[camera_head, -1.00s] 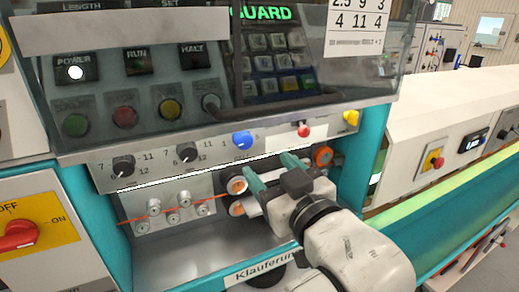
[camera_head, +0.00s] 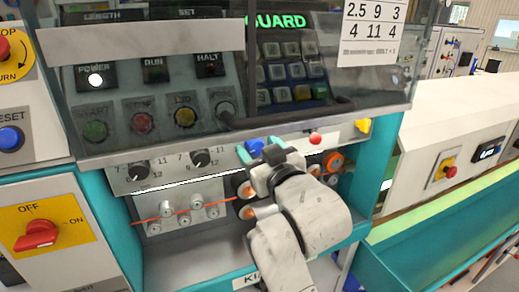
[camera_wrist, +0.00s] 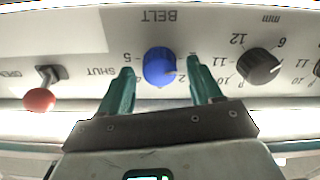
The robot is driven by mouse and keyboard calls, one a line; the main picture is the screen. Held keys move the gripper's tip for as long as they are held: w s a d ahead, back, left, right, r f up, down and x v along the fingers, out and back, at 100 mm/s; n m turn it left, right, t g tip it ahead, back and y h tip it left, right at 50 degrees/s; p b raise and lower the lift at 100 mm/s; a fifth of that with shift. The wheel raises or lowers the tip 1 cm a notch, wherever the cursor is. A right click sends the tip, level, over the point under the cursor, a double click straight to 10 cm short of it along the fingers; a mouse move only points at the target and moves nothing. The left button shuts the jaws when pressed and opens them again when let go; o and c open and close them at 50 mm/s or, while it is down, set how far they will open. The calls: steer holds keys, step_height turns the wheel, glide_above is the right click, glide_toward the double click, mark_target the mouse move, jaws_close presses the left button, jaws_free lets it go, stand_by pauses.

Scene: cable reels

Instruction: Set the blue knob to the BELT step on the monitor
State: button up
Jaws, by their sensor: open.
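The blue knob (camera_head: 255,146) sits on the pale control strip below the monitor panel. In the wrist view, the blue knob (camera_wrist: 158,63) is under the upside-down word BELT, with several scale numbers around it, partly hidden by the fingers. My gripper (camera_head: 259,149) is at the knob. In the wrist view, my gripper (camera_wrist: 160,76) is open, with one teal finger on each side of the knob and gaps visible. The knob's pointer is hard to make out.
A red-tipped lever (camera_wrist: 40,98) marked SHUT and OPEN is left of the knob in the wrist view, and a black knob (camera_wrist: 259,65) is right. A number card (camera_head: 370,30) hangs at upper right. The clear cover's edge runs just above the strip.

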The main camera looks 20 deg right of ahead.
steer(key=c, duration=1)
steer(key=shift+c, duration=0.2)
steer(key=shift+m, duration=0.3)
steer(key=m, duration=0.9)
steer(key=shift+d+m, duration=0.1)
steer(key=shift+m, duration=0.3)
steer(key=m+b, duration=0.1)
steer(key=m, duration=0.4)
steer(key=shift+f+b, duration=0.15)
steer(key=shift+b, duration=0.2)
steer(key=shift+d+m+b, duration=0.1)
steer(key=shift+m+b, duration=0.5)
steer(key=shift+m, duration=1.6)
